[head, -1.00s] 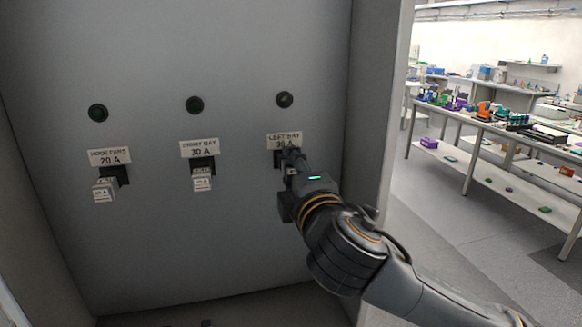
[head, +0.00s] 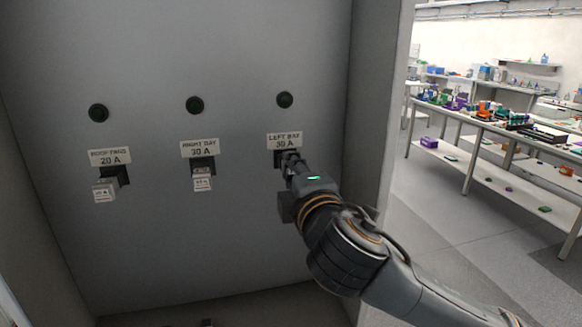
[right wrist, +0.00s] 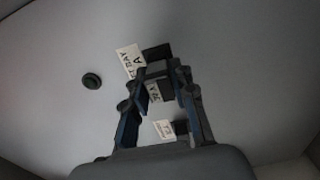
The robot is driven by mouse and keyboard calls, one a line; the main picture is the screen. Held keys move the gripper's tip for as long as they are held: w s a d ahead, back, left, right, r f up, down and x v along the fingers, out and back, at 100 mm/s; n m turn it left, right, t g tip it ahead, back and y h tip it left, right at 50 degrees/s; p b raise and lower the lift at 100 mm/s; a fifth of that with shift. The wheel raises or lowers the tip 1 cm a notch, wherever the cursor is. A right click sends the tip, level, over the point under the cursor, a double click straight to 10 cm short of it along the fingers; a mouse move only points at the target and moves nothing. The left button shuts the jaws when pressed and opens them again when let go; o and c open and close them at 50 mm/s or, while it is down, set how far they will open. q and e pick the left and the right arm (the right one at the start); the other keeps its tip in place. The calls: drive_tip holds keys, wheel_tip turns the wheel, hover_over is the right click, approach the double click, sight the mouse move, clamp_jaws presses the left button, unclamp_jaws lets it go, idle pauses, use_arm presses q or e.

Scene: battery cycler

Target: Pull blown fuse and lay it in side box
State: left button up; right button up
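My right gripper (head: 289,158) is at the fuse position labelled LEFT BAY 30 A, the right one of three on the grey panel. In the right wrist view, a pale-fronted fuse (right wrist: 157,92) marked 30 A sits between the fingers of my right gripper (right wrist: 163,76). Whether both fingers press on it is unclear. In the head view that fuse is mostly hidden by the gripper. A right bay fuse (head: 202,181) and a roof fans fuse (head: 105,191) sit in their holders. My left gripper and a side box are not in view.
A round dark lamp stands above each position: left bay (head: 284,100), right bay (head: 194,105) and roof fans (head: 98,113). The cabinet's right wall (head: 376,110) stands close to my right arm. A cluttered workbench (head: 490,126) is beyond it.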

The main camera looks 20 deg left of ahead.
drive_tip(key=shift+c, duration=1.2)
drive_tip(key=shift+s+f, duration=0.1)
drive_tip(key=shift+v, duration=2.8)
drive_tip(key=shift+d, duration=0.1)
